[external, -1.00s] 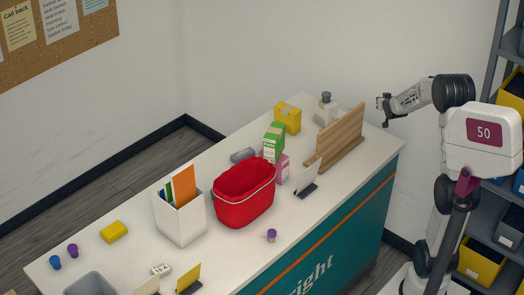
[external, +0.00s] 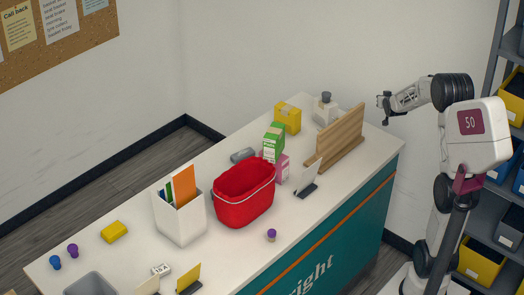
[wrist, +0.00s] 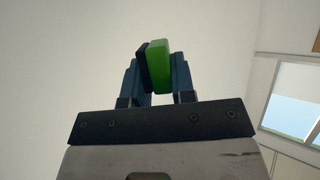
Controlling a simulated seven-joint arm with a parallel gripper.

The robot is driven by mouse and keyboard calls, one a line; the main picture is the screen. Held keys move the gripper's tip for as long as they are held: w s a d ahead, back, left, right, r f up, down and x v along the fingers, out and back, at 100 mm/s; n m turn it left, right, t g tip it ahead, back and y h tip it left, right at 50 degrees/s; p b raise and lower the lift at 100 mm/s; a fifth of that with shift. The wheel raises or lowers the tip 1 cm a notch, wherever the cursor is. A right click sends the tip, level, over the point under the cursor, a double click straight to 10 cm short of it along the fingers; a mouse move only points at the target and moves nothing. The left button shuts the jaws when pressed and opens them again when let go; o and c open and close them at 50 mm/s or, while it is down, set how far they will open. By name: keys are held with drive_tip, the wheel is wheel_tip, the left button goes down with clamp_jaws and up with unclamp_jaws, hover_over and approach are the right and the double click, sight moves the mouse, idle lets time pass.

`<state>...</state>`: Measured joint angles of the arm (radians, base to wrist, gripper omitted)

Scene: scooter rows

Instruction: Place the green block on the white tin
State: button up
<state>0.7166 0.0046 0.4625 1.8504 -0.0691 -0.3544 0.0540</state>
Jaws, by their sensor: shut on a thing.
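My gripper (external: 383,107) hangs in the air off the far right end of the counter, near the wooden divider. In the wrist view my gripper (wrist: 156,65) is shut on a green block (wrist: 159,66), with a black pad or piece against the block's left side. The block cannot be made out in the external view. A white, boxy container with a dark round top (external: 325,110) stands at the counter's far end, left of my gripper and apart from it; it may be the white tin, but I cannot tell.
The wooden slatted divider (external: 340,140) stands between that container and the counter's front right edge. A yellow box (external: 287,118), a green carton (external: 273,142), a pink carton (external: 282,168) and a red basket (external: 245,210) stand further left.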

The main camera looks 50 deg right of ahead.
drive_tip(key=s+a+f+n+t+y, duration=0.1)
drive_tip(key=s+a+f+n+y, duration=0.1)
drive_tip(key=s+a, duration=0.5)
drive_tip(key=s+a+f+n+t+y, duration=0.1)
drive_tip(key=s+a+f+n+y, duration=0.2)
drive_tip(key=s+a, duration=0.5)
drive_tip(key=s+a+f+n+t+y, duration=0.1)
drive_tip(key=s+a+f+n+y, duration=0.2)
drive_tip(key=a, duration=2.1)
drive_tip(key=s, duration=0.5)
drive_tip(key=shift+a+y, duration=0.2)
drive_tip(key=shift+y, duration=0.2)
drive_tip(key=shift+w+f, duration=0.1)
hover_over(344, 165)
drive_tip(key=s, duration=0.2)
drive_tip(key=shift+w+a+f, duration=0.2)
drive_tip(key=shift+a+f, duration=0.25)
drive_tip(key=shift+f, duration=0.2)
drive_tip(key=shift+w+d, duration=0.25)
drive_tip(key=shift+w, duration=0.35)
drive_tip(key=shift+w+d+f, duration=0.1)
drive_tip(key=shift+w+f, duration=0.15)
drive_tip(key=shift+f, duration=1.4)
